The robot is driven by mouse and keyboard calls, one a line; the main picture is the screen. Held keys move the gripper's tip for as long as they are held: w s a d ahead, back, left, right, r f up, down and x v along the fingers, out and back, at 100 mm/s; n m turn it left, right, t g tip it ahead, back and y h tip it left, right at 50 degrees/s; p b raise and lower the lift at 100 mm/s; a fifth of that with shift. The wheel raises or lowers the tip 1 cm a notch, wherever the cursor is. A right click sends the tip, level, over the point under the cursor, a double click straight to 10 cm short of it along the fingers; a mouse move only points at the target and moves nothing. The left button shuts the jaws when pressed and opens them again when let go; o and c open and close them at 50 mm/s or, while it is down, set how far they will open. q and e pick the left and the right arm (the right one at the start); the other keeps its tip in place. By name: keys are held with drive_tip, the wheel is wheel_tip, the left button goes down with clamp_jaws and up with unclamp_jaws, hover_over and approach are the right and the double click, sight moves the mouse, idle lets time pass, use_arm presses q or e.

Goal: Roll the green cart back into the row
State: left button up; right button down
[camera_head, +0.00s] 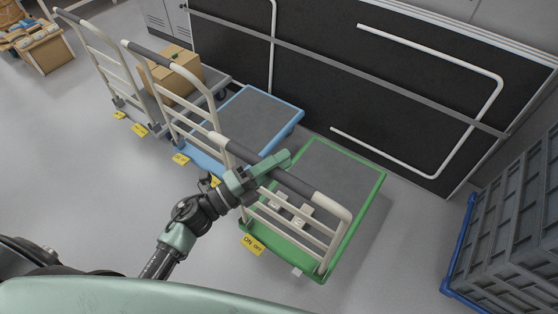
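The green cart (352,176) stands at the right end of a row of carts, with a grey deck, a green rim and a cream push handle with a dark grip (303,185). Its handle end faces me and its far end is near the black wall panel. My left gripper (275,164) is at the dark grip, its green fingers lying across the bar. Whether they are closed on it is not clear. My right gripper is not in view.
The blue cart (262,117) stands left of the green one, with a gap between their decks. Left of it is a grey cart carrying cardboard boxes (178,75). Grey crates on a blue dolly (456,250) stand at the right. Floor is clear between the green cart and dolly.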

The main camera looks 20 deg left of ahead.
use_arm(q)
clamp_jaws()
idle(1.1)
